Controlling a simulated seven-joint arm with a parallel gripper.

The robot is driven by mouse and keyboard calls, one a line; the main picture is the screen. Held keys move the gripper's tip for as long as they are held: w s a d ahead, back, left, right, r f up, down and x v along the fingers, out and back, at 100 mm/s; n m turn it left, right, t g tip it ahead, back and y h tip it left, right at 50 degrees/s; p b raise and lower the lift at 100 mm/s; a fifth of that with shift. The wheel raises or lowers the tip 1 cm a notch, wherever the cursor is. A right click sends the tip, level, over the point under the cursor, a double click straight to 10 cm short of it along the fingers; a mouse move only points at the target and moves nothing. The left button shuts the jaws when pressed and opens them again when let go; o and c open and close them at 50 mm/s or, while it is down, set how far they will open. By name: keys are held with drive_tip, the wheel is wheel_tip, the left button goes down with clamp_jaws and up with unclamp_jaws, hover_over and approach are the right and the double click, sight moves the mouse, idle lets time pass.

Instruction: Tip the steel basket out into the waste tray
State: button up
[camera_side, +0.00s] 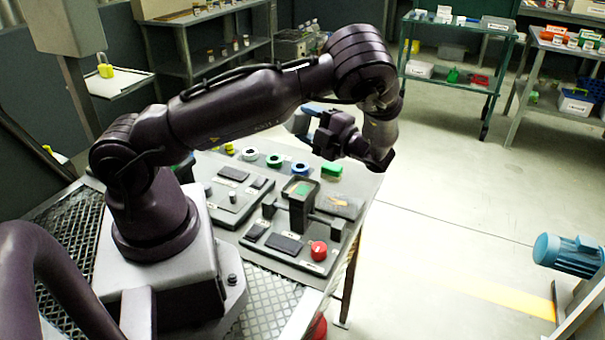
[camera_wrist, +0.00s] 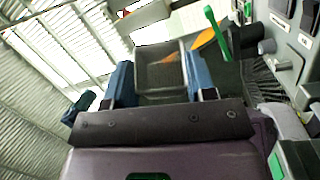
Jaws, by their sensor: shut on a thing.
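The steel basket (camera_wrist: 157,80) is a grey, box-shaped container in the wrist view, between the two blue fingers of my gripper (camera_wrist: 158,66). My gripper is shut on it. A small orange-brown patch shows at its far part; I cannot tell what it is. In the side view my gripper (camera_side: 314,109) is at the end of the raised arm, above the far part of the bench, and the basket is mostly hidden there. I cannot pick out the waste tray with certainty in either view.
On the bench, a dark hopper machine (camera_side: 300,192) with a red knob (camera_side: 318,250) stands below the arm. Several coloured rings and a green block (camera_side: 331,169) lie behind it. A green-handled tool (camera_wrist: 216,32) is near the basket. Open floor lies right of the bench.

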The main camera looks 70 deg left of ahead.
drive_tip(key=n, duration=0.1)
drive_tip(key=n+h, duration=0.1)
drive_tip(key=n, duration=0.1)
drive_tip(key=shift+s+a+r, duration=0.1)
drive_tip(key=shift+s+a, duration=0.05)
drive_tip(key=shift+a, duration=0.1)
drive_tip(key=n, duration=0.1)
drive_tip(key=f+n+h, duration=0.1)
drive_tip(key=n, duration=0.1)
drive_tip(key=n+h, duration=0.1)
drive_tip(key=n, duration=0.1)
drive_tip(key=shift+s+a+f+t, duration=0.15)
drive_tip(key=shift+s+a+t, duration=0.15)
drive_tip(key=shift+t, duration=0.1)
drive_tip(key=shift+w+d+f+n+h, duration=0.15)
drive_tip(key=shift+f+n+h, duration=0.5)
drive_tip(key=shift+n, duration=1.85)
drive_tip(key=shift+w+d+f+n+h, duration=0.15)
drive_tip(key=shift+f+n+h, duration=0.5)
drive_tip(key=shift+n, duration=1.85)
drive_tip(key=shift+w+d+f+n+h, duration=0.15)
drive_tip(key=shift+f+n+h, duration=0.5)
drive_tip(key=shift+n, duration=1.85)
drive_tip(key=shift+f+y, duration=0.25)
